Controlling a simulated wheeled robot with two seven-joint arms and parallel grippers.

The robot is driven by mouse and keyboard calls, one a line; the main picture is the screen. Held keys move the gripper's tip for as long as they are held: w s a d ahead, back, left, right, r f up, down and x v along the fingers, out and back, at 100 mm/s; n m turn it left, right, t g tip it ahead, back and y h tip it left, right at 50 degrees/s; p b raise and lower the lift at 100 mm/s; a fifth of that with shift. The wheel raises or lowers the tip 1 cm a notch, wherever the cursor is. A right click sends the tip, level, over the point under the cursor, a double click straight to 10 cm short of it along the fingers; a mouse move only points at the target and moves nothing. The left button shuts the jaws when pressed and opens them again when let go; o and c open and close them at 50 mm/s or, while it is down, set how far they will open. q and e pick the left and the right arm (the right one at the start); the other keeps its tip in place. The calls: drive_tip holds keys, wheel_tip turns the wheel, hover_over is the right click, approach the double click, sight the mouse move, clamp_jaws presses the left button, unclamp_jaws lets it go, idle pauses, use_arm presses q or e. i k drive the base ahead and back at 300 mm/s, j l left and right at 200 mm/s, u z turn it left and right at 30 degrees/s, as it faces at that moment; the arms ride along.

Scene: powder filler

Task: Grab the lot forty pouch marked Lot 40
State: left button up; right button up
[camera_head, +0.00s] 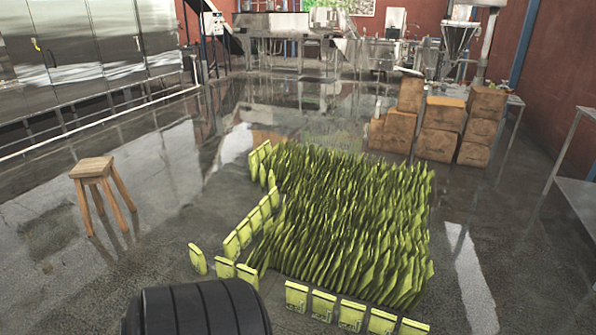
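Many yellow-green pouches (345,220) stand upright on the floor in a dense block at the centre. A row of separate pouches (352,315) stands along the near edge of the block, with dark print too small to read. Another line of pouches (245,231) runs along the left side of the block. I cannot tell which pouch is marked Lot 40. Neither of my grippers is in view.
A wooden stool (92,169) stands on the left. Stacked brown boxes (442,117) stand behind the pouches. A metal table (578,195) is at the right edge. Machines (285,30) line the back. The wet-looking grey floor (110,275) is clear between stool and pouches.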

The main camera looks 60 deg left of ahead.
sight(323, 304)
drive_tip(key=u, duration=1.8)
drive_tip(key=i+z, duration=0.1)
drive_tip(key=z, duration=0.3)
drive_tip(key=i+j+z, duration=0.1)
drive_tip(key=z, duration=0.35)
drive_tip(key=j+z, duration=0.2)
drive_tip(key=z, duration=0.2)
drive_tip(key=i, duration=0.05)
